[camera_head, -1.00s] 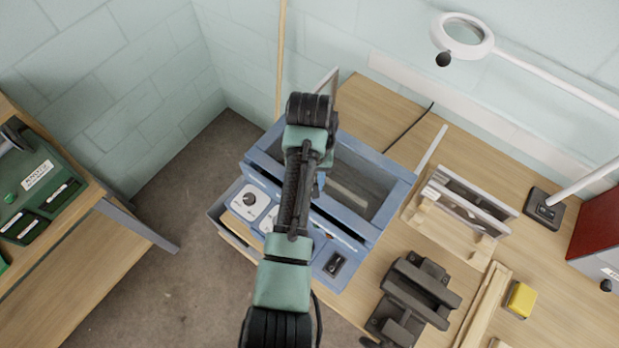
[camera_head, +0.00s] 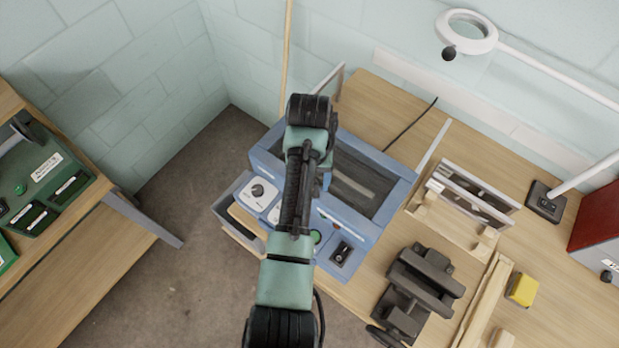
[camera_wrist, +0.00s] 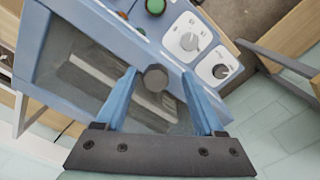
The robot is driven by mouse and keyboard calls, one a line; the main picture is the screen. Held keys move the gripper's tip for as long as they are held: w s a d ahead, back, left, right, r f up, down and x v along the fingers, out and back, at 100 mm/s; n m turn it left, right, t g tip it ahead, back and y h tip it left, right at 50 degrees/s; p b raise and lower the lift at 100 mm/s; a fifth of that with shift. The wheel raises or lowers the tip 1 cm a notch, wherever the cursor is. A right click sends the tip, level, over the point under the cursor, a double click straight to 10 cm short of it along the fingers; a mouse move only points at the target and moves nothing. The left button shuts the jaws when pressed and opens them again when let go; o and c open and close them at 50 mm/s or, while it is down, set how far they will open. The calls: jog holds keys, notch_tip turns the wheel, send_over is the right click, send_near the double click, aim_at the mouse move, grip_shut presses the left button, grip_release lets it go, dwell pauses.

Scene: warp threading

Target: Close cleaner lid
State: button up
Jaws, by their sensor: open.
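The cleaner (camera_head: 386,215) is a blue box on the wooden bench, with an open-looking rectangular basin and a front panel of dials. Its basin rim also shows in the wrist view (camera_wrist: 110,30). A clear pane with a pale edge (camera_head: 336,78), apparently the lid, stands raised behind the cleaner. In the wrist view a dark round knob (camera_wrist: 155,78) lies between the blue fingertips of my gripper (camera_wrist: 157,80). The fingers are apart, one on each side of the knob; contact cannot be told. My arm hides the gripper and part of the cleaner in the head view.
A dark vise (camera_head: 418,290), a slotted wooden stand (camera_head: 450,222) and a yellow block (camera_head: 522,290) are right of the cleaner. A magnifier lamp (camera_head: 467,32) hangs above the back right. A green device (camera_head: 45,185) sits on the left bench, across a floor gap.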

jog(key=shift+d+r, duration=0.1)
jog(key=shift+w+r, duration=0.1)
jog(key=shift+r, duration=0.15)
notch_tip(320, 180, up, 12)
jog(key=p, duration=0.4)
jog(key=shift+r+p, duration=0.15)
jog(key=shift+p, duration=0.15)
